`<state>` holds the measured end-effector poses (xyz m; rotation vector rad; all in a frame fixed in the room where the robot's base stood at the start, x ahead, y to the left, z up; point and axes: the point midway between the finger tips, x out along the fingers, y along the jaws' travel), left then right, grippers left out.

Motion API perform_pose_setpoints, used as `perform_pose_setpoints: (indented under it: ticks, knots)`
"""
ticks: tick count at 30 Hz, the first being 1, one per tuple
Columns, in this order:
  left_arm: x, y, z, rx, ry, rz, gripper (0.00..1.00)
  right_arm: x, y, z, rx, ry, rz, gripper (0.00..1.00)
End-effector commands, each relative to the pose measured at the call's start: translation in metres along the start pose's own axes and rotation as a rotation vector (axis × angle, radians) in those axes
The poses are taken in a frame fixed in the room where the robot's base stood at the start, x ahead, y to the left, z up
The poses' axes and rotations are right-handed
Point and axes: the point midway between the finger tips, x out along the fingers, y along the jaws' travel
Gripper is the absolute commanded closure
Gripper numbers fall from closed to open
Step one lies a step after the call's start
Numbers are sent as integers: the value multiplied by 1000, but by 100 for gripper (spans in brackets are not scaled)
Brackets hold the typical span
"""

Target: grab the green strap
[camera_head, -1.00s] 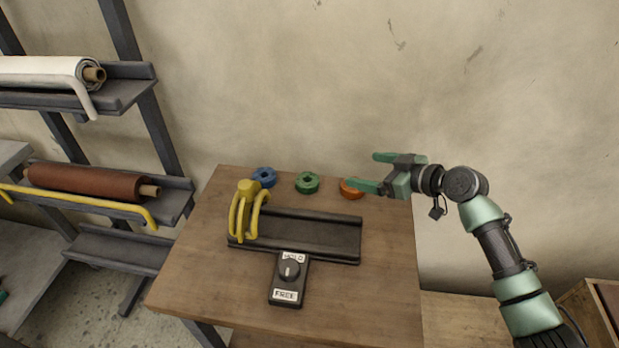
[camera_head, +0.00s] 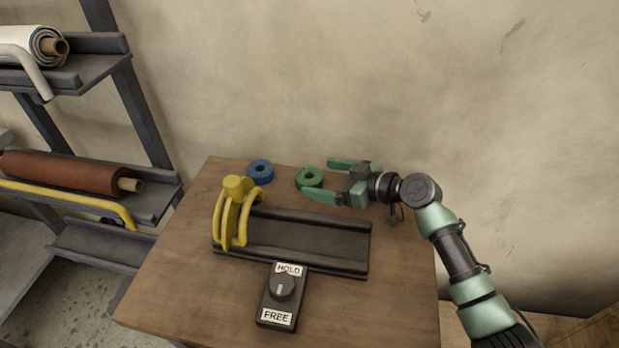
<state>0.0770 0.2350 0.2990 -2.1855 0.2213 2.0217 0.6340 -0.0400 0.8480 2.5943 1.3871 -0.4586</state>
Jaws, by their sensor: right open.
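The green strap (camera_head: 309,179) is a small rolled ring at the back of the wooden table, right of the blue roll. My right gripper (camera_head: 322,180) is open, its two green fingers pointing left. The fingertips are close to the right side of the green strap, one behind and one in front of it. I cannot tell whether they touch it or hang above it. My left gripper is not in view.
A blue roll (camera_head: 260,171) lies left of the green one. A black cradle (camera_head: 305,240) with yellow hoops (camera_head: 237,215) stands in front, with a HOLD/FREE knob (camera_head: 282,287). A rack (camera_head: 143,110) holding a brown sheet roll (camera_head: 65,172) stands at left.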

Motion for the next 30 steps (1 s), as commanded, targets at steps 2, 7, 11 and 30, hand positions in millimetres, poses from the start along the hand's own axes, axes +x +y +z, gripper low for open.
perform_pose_setpoints:
  ticks: [2,7,11,30]
  knots:
    - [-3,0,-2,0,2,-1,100,12,2,1,4,1,-2,9]
    - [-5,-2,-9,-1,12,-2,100,32,3,2,0,1,0,9]
    - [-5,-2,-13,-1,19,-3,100,36,2,3,0,0,0,9]
    - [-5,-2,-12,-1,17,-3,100,36,3,2,-1,1,1,78]
